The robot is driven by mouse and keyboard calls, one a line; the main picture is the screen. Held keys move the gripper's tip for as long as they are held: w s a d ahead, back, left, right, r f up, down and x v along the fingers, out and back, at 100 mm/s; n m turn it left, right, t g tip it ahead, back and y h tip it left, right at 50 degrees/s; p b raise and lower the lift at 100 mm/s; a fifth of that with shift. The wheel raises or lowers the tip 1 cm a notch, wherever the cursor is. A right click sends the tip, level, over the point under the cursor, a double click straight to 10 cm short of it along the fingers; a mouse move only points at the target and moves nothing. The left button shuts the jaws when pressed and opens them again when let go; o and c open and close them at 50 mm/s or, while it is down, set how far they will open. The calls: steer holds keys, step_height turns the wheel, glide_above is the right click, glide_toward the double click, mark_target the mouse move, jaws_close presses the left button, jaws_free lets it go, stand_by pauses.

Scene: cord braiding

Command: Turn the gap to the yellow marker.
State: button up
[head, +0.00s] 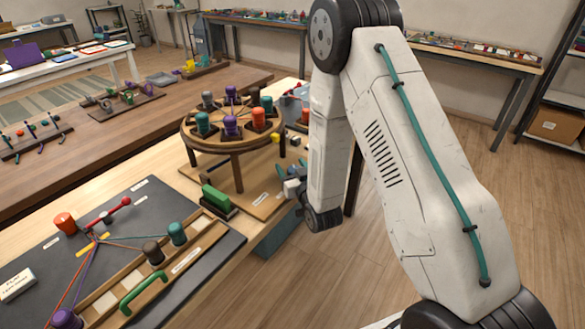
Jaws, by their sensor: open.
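A round wooden braiding disc (188,129) stands on legs at the middle of the head view. Several bobbins sit around its top, including an orange bobbin (259,118), a purple bobbin (231,126), a teal bobbin (203,123) and a grey bobbin (208,98). The widest space between bobbins appears to be on the left side, between the grey and front-left teal ones. A small yellow piece (276,137) shows at the disc's right front edge; I cannot tell if it is the marker. My gripper (291,184) is open, low and right of the disc, apart from it and partly hidden.
A dark mat (135,195) at the front left carries cords, a red-handled tool (107,213) and a wooden rack with a green handle (144,293). A green block (216,197) stands by the disc's base. Open floor lies right of the table.

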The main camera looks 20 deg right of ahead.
steer(key=shift+c, duration=0.3)
steer(key=c, duration=0.9)
